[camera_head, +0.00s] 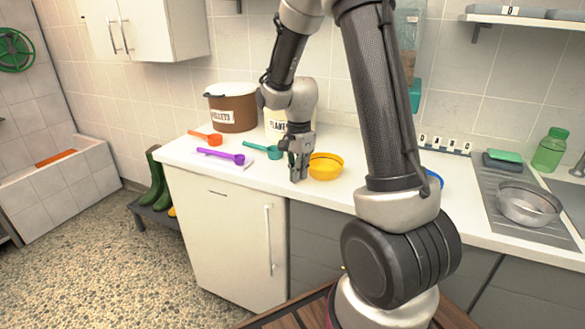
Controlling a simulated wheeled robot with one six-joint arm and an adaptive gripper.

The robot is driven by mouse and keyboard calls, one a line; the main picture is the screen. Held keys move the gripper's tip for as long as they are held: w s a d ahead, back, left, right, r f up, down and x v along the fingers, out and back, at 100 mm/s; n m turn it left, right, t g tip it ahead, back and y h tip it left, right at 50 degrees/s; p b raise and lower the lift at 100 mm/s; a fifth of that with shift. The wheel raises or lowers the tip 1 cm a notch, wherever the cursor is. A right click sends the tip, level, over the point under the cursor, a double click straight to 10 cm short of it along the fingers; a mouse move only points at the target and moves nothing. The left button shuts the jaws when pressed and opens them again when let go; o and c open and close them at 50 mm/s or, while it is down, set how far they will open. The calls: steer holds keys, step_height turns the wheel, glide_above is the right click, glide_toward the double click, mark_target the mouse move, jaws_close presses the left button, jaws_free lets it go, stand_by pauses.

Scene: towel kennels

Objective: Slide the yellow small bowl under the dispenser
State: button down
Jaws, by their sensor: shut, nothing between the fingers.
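The yellow small bowl (325,167) stands upright on the white counter, just right of my gripper. My gripper (296,176) points down with its fingers shut and empty, at the bowl's left side. The fingertips are low near the counter; I cannot tell whether they touch the bowl. The dispenser (408,40) is on the back wall, a clear container with a teal lower part (415,95). My arm hides part of it and the counter below it.
Orange (207,137), purple (222,155) and teal (262,151) scoops lie left of my gripper. A brown bin (232,112) and a cream bin (274,125) stand behind. A blue object (434,178) shows partly behind my arm. A metal bowl (528,204) sits right, by the sink.

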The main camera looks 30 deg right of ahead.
steer(key=shift+w+d, duration=0.1)
steer(key=shift+d, duration=0.6)
steer(key=w+d, duration=0.1)
steer(key=d, duration=0.6)
steer(key=w+d, duration=0.1)
steer(key=d, duration=0.7)
steer(key=w+d, duration=0.1)
steer(key=d, duration=0.6)
steer(key=shift+w+d, duration=0.25)
steer(key=shift+d, duration=0.05)
steer(key=shift+a, duration=0.15)
